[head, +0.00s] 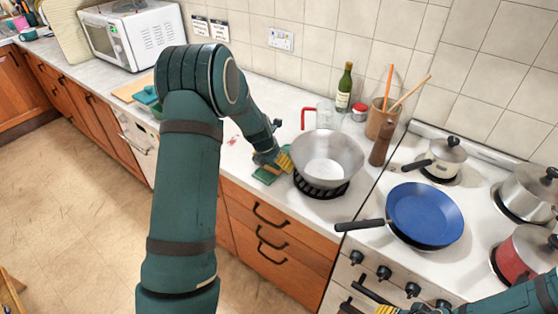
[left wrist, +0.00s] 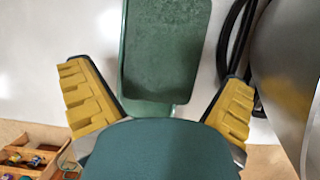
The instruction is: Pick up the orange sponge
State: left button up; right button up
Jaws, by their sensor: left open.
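No orange sponge can be made out in either view. My left gripper (head: 277,163) is over the counter, left of the metal bowl; in the left wrist view it (left wrist: 158,78) is open, its yellow fingers spread apart. A green, flat, rectangular object (left wrist: 165,45) with rounded corners lies between and beyond the fingers. It also shows partly in the head view (head: 265,177), under the gripper. I cannot tell whether the fingers touch it. My right gripper (head: 402,309) is cut off at the bottom edge of the head view, below the stove front.
The metal bowl (head: 325,158) stands on a black ring right beside the left gripper. A glass jug with red handle (head: 318,118), green bottle (head: 344,88) and utensil pot (head: 381,119) stand behind. A blue pan (head: 425,213) sits on the stove. Counter left of the gripper is mostly clear.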

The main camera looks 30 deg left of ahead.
pick_arm(q)
jog(key=shift+w+f, duration=0.5)
jog(key=shift+f, duration=0.05)
jog(key=c, duration=0.7)
jog(key=shift+a+r, duration=0.35)
jog(key=shift+r, duration=0.1)
notch_tip(320, 180, up, 6)
jog(key=shift+p, duration=0.6)
jog(key=a, duration=0.6)
jog(key=w+a, duration=0.1)
jog(key=a, duration=1.2)
jog(key=shift+w+a, duration=0.15)
jog(key=shift+w, duration=0.15)
